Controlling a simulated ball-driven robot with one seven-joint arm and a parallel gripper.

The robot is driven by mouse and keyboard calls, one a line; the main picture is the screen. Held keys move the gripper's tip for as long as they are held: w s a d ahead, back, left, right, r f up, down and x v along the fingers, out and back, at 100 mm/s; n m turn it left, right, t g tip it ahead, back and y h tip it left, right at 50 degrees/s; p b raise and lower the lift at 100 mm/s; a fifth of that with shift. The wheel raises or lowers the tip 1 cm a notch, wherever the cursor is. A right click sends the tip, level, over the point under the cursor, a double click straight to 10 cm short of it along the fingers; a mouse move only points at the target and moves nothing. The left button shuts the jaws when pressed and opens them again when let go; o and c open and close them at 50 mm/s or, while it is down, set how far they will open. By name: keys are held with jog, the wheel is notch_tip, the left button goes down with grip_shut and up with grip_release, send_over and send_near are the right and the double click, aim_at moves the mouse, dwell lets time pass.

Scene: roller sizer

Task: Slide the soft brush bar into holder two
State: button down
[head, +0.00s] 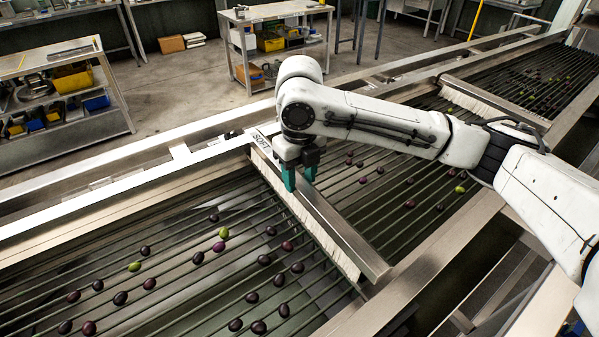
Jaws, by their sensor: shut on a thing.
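The soft brush bar (338,232) is a long metal bar with pale bristles along its left lower side and the word SOFT at its far end. It lies across the roller bed, its far end at the far rail and its near end by the near rail. My gripper (300,178) points down with teal fingers and is shut on the bar, nearer its far end. I cannot tell whether the bar rests on the rails or hangs just above them. No label marks holder two; the bar's ends hide what lies beneath them.
Dark and green olives (223,233) lie on the rollers on both sides of the bar. A second brush bar (494,102) crosses the bed farther right, beyond my arm. The far rail (95,205) and near rail (405,285) border the bed. Shelved carts stand beyond.

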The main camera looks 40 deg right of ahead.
aim_at(300, 179)
jog(key=shift+f+b, duration=0.75)
jog(key=shift+f, duration=0.6)
jog(key=shift+f+b, duration=0.95)
jog(key=shift+f, duration=0.35)
dwell(0.7)
jog(key=shift+c, duration=2.4)
grip_release()
notch_tip(300, 179, up, 11)
jog(key=shift+f+b, duration=0.1)
jog(key=shift+b, duration=0.35)
